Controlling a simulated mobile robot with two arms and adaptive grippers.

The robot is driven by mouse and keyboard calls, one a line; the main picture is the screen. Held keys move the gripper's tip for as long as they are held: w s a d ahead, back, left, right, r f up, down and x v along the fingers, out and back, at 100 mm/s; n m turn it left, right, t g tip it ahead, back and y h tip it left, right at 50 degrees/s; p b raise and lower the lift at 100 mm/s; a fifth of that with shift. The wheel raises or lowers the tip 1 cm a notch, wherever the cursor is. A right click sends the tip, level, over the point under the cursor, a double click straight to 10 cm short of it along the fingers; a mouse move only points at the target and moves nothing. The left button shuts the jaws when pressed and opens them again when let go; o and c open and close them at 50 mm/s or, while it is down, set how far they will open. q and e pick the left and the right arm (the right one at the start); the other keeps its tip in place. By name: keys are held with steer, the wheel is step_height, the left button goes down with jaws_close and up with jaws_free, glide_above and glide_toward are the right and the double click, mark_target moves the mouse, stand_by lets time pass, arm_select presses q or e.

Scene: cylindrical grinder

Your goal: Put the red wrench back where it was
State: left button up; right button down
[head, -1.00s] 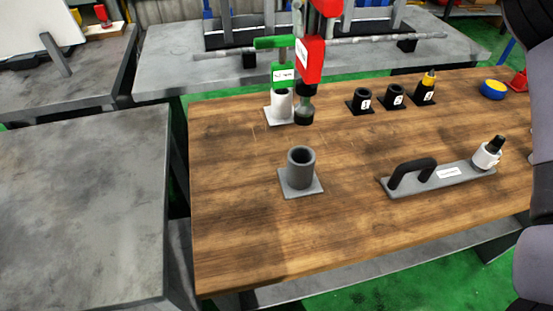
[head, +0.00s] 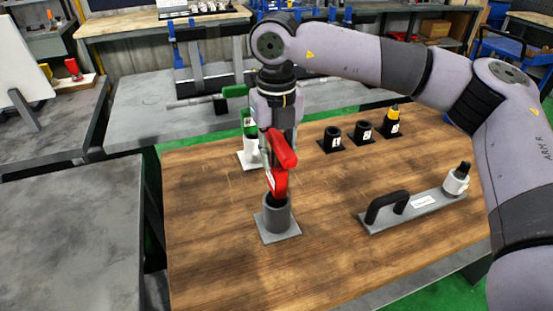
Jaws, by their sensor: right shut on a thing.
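The red wrench (head: 281,172) is upright in the head view, with its dark lower end at the mouth of the grey cylindrical holder (head: 277,217) on the wooden table. I cannot tell how deep the lower end sits in the holder. My right gripper (head: 275,140) comes down from above and is shut on the red wrench near its upper part. The gripper hides some of the wrench. My left gripper is not in view.
A green-topped tool (head: 249,122) stands in a white holder (head: 249,147) just behind. Several numbered black holders (head: 363,132) stand to the right. A grey plate with a black handle (head: 415,208) lies right of the grey holder. The wooden table's front (head: 260,275) is clear.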

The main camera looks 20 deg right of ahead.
steer(key=shift+f, duration=0.85)
steer(key=shift+f, duration=0.2)
steer(key=c, duration=1.4)
jaws_free()
steer(key=shift+o, duration=0.2)
